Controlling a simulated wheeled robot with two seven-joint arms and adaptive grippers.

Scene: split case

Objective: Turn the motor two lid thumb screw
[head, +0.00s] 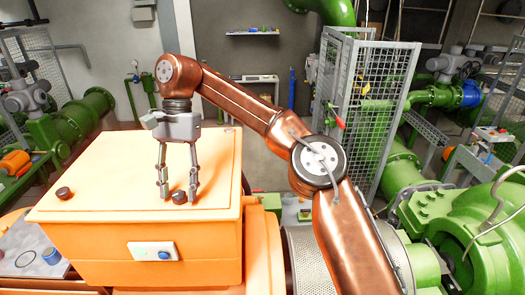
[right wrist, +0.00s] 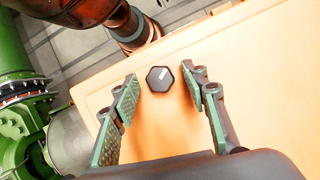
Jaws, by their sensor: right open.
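An orange motor case (head: 120,250) with a flat orange lid (head: 115,205) stands at the left of the head view. A dark thumb screw (head: 180,198) sits on the lid near its front right. In the right wrist view this screw (right wrist: 160,79) is a dark, many-sided knob with a pale mark on top. My right gripper (head: 177,190) points down over the lid. In the right wrist view its open fingers (right wrist: 159,84) stand on either side of the screw, with gaps on both sides. A second dark knob (head: 63,193) is at the lid's left. My left gripper is out of view.
A panel (head: 152,251) with a blue button is on the case's front. A mesh cage (head: 370,110) and green pipes and pump (head: 470,230) stand to the right. A tray with a ring and blue cap (head: 52,257) lies at lower left.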

